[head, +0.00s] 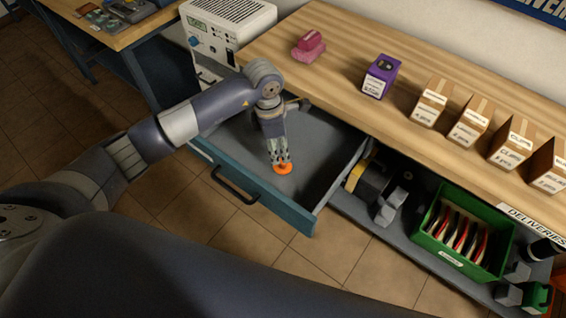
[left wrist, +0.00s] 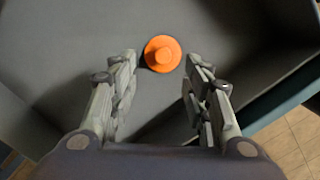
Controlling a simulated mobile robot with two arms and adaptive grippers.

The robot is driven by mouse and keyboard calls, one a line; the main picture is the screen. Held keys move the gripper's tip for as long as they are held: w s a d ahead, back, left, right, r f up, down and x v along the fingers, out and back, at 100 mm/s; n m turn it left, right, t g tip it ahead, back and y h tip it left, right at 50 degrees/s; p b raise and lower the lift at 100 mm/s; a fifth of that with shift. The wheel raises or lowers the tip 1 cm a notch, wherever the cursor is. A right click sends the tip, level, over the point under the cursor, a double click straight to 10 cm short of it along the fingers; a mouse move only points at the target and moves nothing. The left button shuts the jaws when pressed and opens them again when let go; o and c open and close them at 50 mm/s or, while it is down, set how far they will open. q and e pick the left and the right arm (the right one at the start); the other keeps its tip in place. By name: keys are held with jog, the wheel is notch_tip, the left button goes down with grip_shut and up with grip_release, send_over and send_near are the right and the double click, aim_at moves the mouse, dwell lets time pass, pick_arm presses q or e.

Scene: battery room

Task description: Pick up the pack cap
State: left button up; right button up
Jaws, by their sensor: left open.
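The pack cap is an orange round disc with a raised knob; in the left wrist view the cap (left wrist: 162,53) lies on the grey drawer floor, just beyond and between my fingertips. In the head view the orange cap (head: 283,168) shows just under my left gripper (head: 280,160), near the drawer's front. My left gripper also shows in the left wrist view (left wrist: 160,75), its fingers apart on either side with nothing between them. The open drawer (head: 233,189) has a teal front with a dark handle. My right gripper is not in view.
The wooden bench (head: 340,62) above the drawer holds a pink object (head: 308,46), a purple box (head: 381,76) and several cardboard boxes. A green bin (head: 463,232) stands on the lower shelf at right. Otherwise the visible drawer floor is clear; its walls surround my gripper.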

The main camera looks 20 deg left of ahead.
aim_at(283, 164)
pick_arm(q)
jog(key=f, duration=0.2)
jog(key=f+p, duration=0.1)
jog(key=f, duration=0.1)
jog(key=d+f, duration=0.1)
jog(key=f, duration=0.1)
jog(key=shift+p, duration=0.3)
jog(key=c, duration=0.9)
